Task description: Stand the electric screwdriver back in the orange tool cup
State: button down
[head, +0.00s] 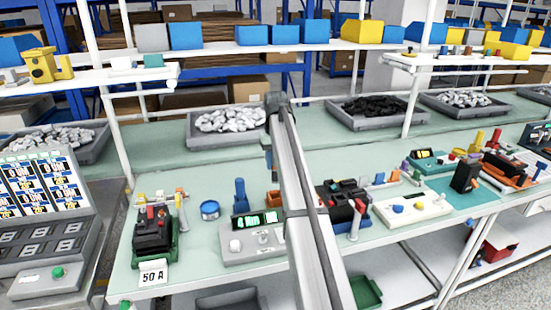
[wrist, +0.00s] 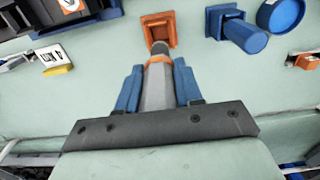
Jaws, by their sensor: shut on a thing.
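The electric screwdriver (wrist: 155,88), grey with an orange band, is between the blue fingers of my gripper (wrist: 160,78) in the wrist view. The gripper is shut on it. Its narrow end points toward the orange tool cup (wrist: 172,28) and overlaps the cup's dark opening in the picture. I cannot tell whether the end is inside the cup or above it. In the head view the orange cup (head: 274,199) shows just left of my arm, partly hidden by it. The screwdriver is not clear in the head view.
A blue holder (head: 240,195) and a blue round tin (head: 209,210) stand left of the cup. A grey box with a green display (head: 254,240) is in front. A breaker on a green base (head: 155,235) is further left. Bare bench (head: 195,270) lies between.

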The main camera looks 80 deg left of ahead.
aim_at(275, 180)
jog(key=shift+f, duration=2.05)
jog(key=shift+f, duration=2.75)
jog(key=c, duration=0.7)
grip_release()
jog(key=shift+o, duration=0.2)
notch_tip(275, 180, up, 14)
jog(key=shift+f, duration=0.1)
dwell(0.4)
